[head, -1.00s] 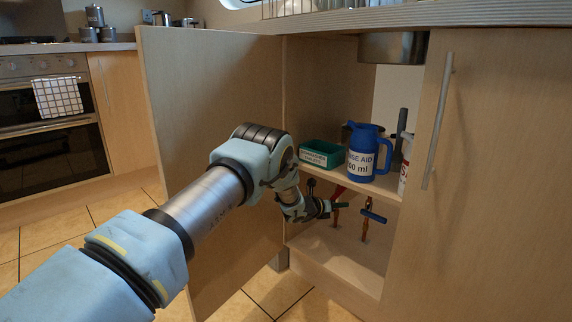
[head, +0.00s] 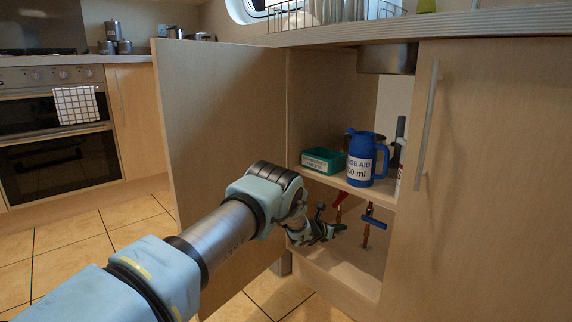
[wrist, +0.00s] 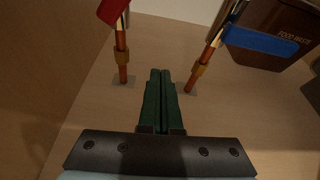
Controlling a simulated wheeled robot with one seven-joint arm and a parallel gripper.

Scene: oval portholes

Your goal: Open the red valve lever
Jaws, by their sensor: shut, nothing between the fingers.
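The red valve lever (head: 339,201) is on a copper pipe inside the open cupboard, under the shelf; its upper part is partly hidden by the shelf. In the wrist view the red lever (wrist: 112,11) is at the top left edge, cut off by the frame, on the left copper pipe. My gripper (head: 343,228) is inside the cupboard, below the red lever and apart from it. In the wrist view its dark green fingers (wrist: 160,74) are together and empty, pointing between the two pipes.
A blue lever (head: 373,222) sits on the right pipe (wrist: 207,57). The shelf above holds a green box (head: 323,161) and a blue rinse aid jug (head: 366,160). The open door (head: 225,150) is left of my gripper.

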